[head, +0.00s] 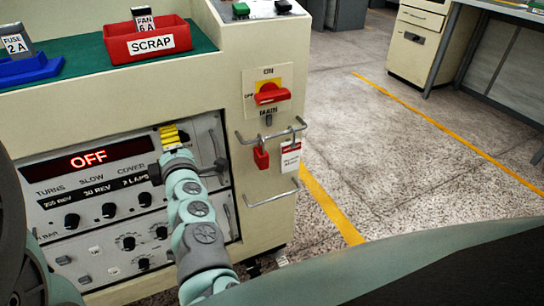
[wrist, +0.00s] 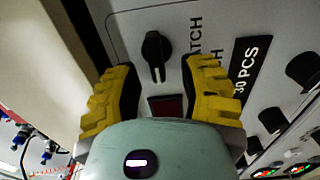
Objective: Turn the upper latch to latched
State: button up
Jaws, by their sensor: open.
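A black rotary latch knob (wrist: 154,52) with a white mark shows in the wrist view on the grey panel, beside partly hidden lettering ending in "TCH". Its mark points roughly down in that view. My gripper (wrist: 163,78) is open, with one yellow finger on each side below the knob; I cannot tell if either touches it. In the head view my gripper (head: 173,136) is at the upper right of the panel (head: 205,128) and hides the latch area there.
The red OFF display (head: 88,159) and several knobs lie left of my gripper. A metal handle (head: 216,142) is close on its right. A red main switch (head: 271,93), a red padlock (head: 261,158) and a tag (head: 291,156) are further right. A red scrap bin (head: 148,42) sits on top.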

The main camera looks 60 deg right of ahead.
jog(key=v, duration=1.2)
jog(key=shift+s+d, duration=0.1)
jog(key=shift+s, duration=0.05)
dwell(0.3)
